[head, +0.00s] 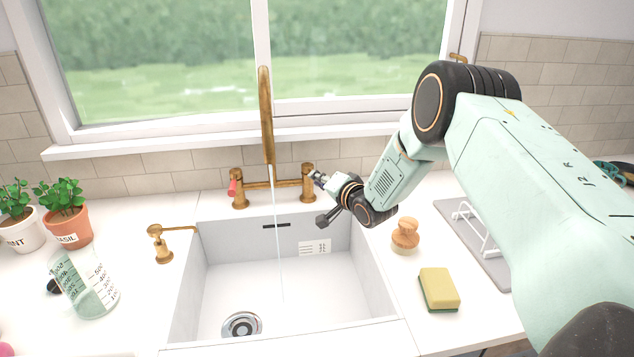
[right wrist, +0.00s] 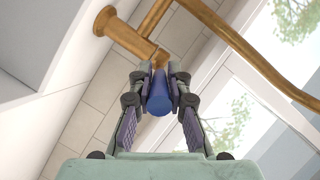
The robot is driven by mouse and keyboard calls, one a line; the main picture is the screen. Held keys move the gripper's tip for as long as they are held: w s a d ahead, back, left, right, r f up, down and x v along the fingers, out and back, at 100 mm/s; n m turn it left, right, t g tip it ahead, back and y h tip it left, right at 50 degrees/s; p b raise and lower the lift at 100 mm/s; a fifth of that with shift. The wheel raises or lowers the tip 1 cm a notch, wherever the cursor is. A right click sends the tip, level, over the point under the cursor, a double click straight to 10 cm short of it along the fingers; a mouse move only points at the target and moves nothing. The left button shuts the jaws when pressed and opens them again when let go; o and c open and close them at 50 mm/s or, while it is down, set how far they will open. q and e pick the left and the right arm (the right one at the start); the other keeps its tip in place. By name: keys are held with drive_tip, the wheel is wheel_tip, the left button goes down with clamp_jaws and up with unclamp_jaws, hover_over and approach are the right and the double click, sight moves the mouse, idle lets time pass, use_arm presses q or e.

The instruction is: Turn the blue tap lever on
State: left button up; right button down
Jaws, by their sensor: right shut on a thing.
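The blue tap lever (right wrist: 158,98) lies between the fingers of my right gripper (right wrist: 160,75) in the right wrist view, and the fingers are shut on it. In the head view my right gripper (head: 318,180) is at the right post of the brass tap (head: 266,125); it mostly hides the blue lever there. A thin stream of water (head: 277,230) runs from the spout into the white sink (head: 220,290). The red lever (head: 232,188) is on the tap's left post. My left gripper is not in view.
A brass soap dispenser (head: 160,245), a measuring jug (head: 88,288) and potted herbs (head: 66,222) stand left of the sink. A window is behind the tap.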

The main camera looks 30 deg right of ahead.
drive_tip(key=shift+w+d+r, duration=0.2)
drive_tip(key=shift+d+r, duration=0.2)
drive_tip(key=shift+d, duration=0.15)
drive_tip(key=shift+n+y+b, duration=0.5)
drive_tip(key=shift+n+y, duration=0.1)
drive_tip(key=shift+y, duration=0.3)
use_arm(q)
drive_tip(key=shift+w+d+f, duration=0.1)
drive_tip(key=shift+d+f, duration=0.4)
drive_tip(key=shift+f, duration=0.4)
use_arm(e)
drive_tip(key=shift+d+n+y, duration=0.4)
drive_tip(key=shift+y, duration=0.1)
drive_tip(key=shift+a, duration=0.15)
drive_tip(key=c, duration=1.5)
unclamp_jaws()
drive_tip(key=shift+o, duration=1.1)
drive_tip(key=shift+f, duration=0.2)
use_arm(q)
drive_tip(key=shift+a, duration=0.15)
use_arm(e)
drive_tip(key=shift+s, duration=0.1)
